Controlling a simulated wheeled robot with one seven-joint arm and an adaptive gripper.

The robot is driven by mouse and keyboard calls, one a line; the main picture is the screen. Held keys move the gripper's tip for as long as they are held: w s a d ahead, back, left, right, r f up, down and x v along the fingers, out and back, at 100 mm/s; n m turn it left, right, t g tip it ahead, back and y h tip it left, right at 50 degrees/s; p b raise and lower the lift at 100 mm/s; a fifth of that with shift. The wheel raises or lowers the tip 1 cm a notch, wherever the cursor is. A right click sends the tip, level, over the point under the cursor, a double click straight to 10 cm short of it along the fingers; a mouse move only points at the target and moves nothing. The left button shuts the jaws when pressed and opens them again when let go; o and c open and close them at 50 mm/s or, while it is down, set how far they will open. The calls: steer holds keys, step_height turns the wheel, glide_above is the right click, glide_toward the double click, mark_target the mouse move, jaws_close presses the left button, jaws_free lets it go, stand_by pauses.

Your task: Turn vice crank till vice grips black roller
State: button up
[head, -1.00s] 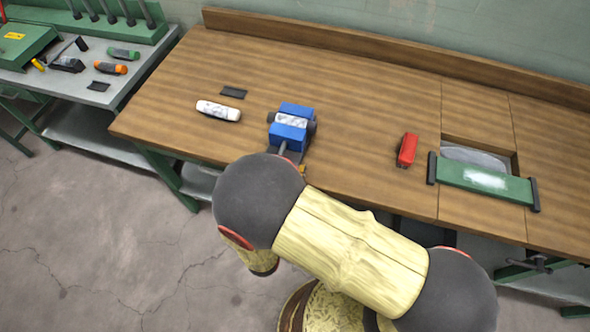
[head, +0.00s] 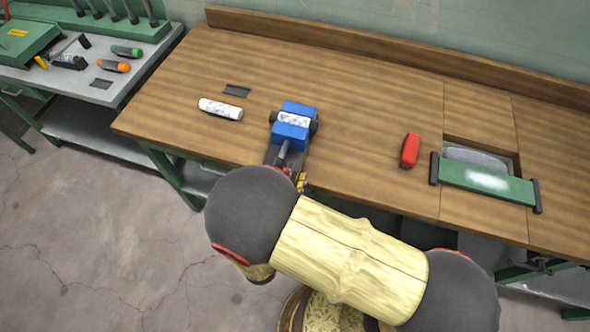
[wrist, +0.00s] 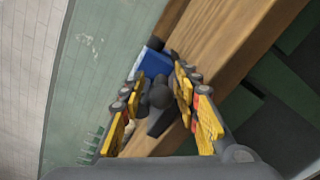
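The blue vice (head: 291,131) stands at the front edge of the wooden workbench. A roller with black ends (head: 314,127) and a pale, shiny middle lies across it between the two blue jaw blocks; any fine gap is too small to tell. The dark vice crank (head: 283,151) sticks out toward the front. In the wrist view, the crank's round dark end (wrist: 160,97) is between the yellow fingers of my gripper (wrist: 161,92). The fingers look spread around it, with contact not clear. In the head view, my arm hides most of my gripper.
A white cylinder (head: 221,109) and a small black plate (head: 236,90) lie left of the vice. A grey side table (head: 110,90) with tools stands left.

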steer(key=shift+v, duration=2.85)
